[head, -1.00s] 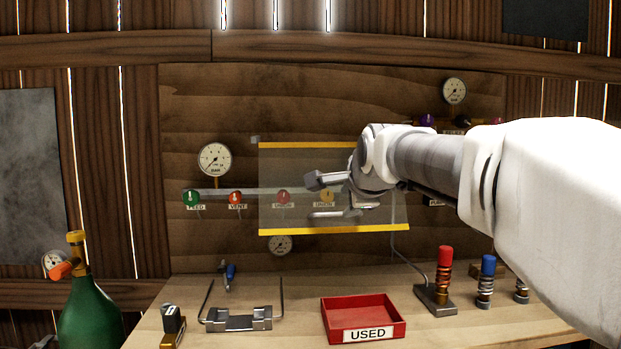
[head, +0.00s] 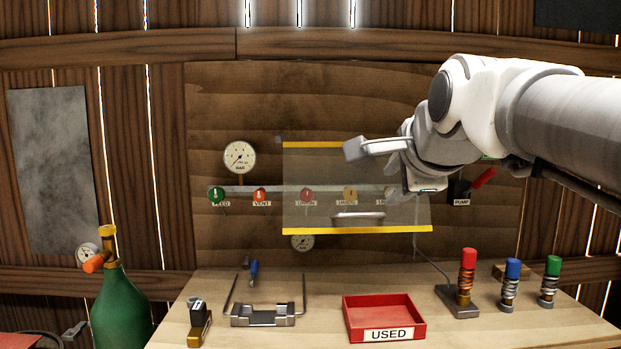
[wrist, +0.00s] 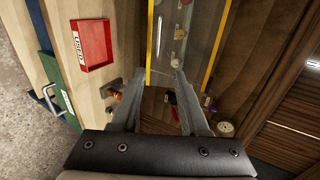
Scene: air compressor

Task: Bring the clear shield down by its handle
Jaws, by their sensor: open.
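The clear shield (head: 310,205) is a see-through panel with yellow top and bottom edges, upright in front of the dials and knobs on the back board. Its grey bar handle (head: 358,218) is near the lower yellow edge. My gripper (head: 375,165) is open and empty, in front of the shield's upper right part, above and right of the handle. In the wrist view my gripper (wrist: 160,78) has its two fingers apart with nothing between them. The shield (wrist: 195,40) shows beyond the fingertips, between its yellow edges.
A red USED tray (head: 385,318) stands on the workbench. Sprung posts with red (head: 467,260), blue and green caps stand to the right. A metal bracket (head: 262,315) and green cylinder (head: 118,308) are left. A red pump lever (head: 483,178) is right of the shield.

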